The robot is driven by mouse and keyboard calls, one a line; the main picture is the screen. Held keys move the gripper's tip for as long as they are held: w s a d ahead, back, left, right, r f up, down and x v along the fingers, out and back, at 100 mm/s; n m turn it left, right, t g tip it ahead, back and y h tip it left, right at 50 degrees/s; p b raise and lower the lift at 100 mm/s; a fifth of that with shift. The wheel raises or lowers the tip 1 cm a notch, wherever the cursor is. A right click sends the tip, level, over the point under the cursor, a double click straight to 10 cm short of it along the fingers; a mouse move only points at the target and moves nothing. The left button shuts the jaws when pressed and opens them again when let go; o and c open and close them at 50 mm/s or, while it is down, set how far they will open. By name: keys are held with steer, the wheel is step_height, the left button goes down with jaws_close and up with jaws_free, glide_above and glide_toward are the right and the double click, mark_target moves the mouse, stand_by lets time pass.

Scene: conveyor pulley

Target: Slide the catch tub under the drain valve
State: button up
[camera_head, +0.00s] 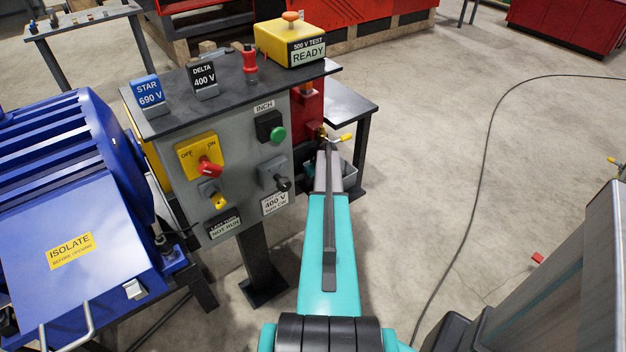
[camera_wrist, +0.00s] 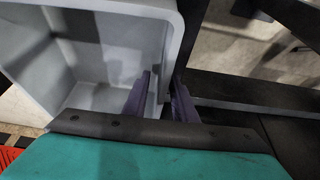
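The catch tub (camera_wrist: 88,48) is a grey open box at the upper left of the wrist view, and its inside looks empty. In the head view the tub (camera_head: 348,171) is largely hidden behind my arm, on a low shelf beside the panel. The drain valve (camera_head: 345,138) has a yellow-tipped lever and sits just above the tub. My gripper (camera_wrist: 163,92) straddles the tub's near side wall, one finger inside and one outside. The gap is narrow, but I cannot tell whether both fingers press on the wall.
The control panel (camera_head: 225,150) stands close on the left of my arm, with a blue motor (camera_head: 75,190) beyond it. A dark table (camera_head: 350,108) is behind the valve. The floor to the right is open, crossed by a black cable (camera_head: 478,180).

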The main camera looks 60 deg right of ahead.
jaws_close()
steer(key=shift+w, duration=0.15)
steer(key=shift+w+a+r, duration=0.1)
steer(key=shift+w+a, duration=0.05)
steer(key=shift+w, duration=0.45)
steer(key=shift+w+a+r, duration=0.1)
steer(key=shift+w, duration=0.5)
steer(key=shift+w+f+b, duration=0.1)
steer(key=shift+w+b, duration=0.1)
steer(key=shift+b, duration=0.1)
steer(key=shift+w+d+f, duration=0.15)
steer(key=shift+w, duration=0.65)
steer(key=shift+w+d, duration=0.1)
steer(key=shift+d, duration=0.05)
